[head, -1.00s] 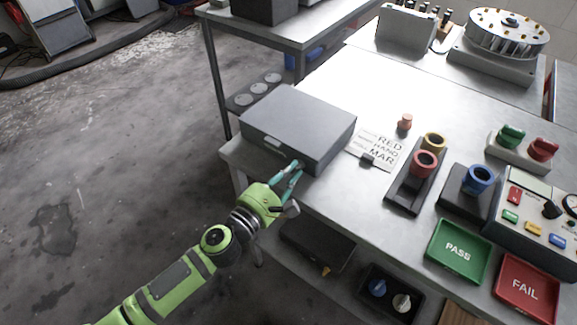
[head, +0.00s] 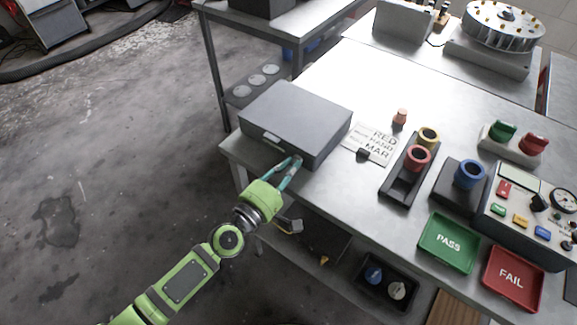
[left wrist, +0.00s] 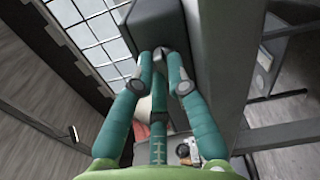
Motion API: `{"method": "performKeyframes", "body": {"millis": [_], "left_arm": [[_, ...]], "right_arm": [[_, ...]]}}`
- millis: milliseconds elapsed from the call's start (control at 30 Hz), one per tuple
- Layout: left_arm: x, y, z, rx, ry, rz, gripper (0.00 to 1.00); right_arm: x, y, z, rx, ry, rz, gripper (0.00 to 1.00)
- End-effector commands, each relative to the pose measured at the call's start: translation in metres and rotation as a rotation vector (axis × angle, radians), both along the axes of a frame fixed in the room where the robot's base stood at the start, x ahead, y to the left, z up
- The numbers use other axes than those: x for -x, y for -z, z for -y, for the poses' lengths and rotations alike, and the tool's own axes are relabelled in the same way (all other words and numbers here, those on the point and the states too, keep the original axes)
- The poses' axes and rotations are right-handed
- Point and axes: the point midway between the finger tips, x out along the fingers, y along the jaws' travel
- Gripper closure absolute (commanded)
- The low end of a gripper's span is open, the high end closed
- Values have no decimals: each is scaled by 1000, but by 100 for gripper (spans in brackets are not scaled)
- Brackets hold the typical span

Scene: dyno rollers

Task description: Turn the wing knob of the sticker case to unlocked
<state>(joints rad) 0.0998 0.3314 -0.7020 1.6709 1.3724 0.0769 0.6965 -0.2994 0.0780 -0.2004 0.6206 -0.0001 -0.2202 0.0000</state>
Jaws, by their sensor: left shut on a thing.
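The sticker case is a grey box (head: 296,112) with a light handle (head: 271,138) on its front, at the near left corner of the bench. My left gripper (head: 296,161) is at the right part of the case's front face. In the left wrist view its teal fingers (left wrist: 162,64) close in on a small grey piece, the wing knob (left wrist: 162,50), against the dark case front (left wrist: 152,22). The fingers hide most of the knob, and I cannot read its locked or unlocked mark. My right gripper is in neither view.
On the bench right of the case are a printed card (head: 370,143), a small orange piece (head: 400,117) and a black holder with red and yellow rings (head: 396,190). A green PASS tray (head: 432,258) and red FAIL tray (head: 498,300) lie nearer. A shelf below holds dark trays.

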Motion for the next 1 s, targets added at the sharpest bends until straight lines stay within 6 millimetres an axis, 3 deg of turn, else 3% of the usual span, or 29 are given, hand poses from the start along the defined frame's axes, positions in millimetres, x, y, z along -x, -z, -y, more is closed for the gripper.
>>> {"method": "performKeyframes", "body": {"millis": [400, 933, 967, 1000], "left_arm": [[1, 1, 0, -144, -1, 102, 100], [0, 1, 0, -161, -1, 115, 100], [0, 1, 0, -161, -1, 115, 76], [0, 1, 0, -161, -1, 115, 74]], "right_arm": [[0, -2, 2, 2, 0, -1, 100], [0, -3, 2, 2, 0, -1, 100], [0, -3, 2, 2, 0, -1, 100], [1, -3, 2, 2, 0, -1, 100]]}}
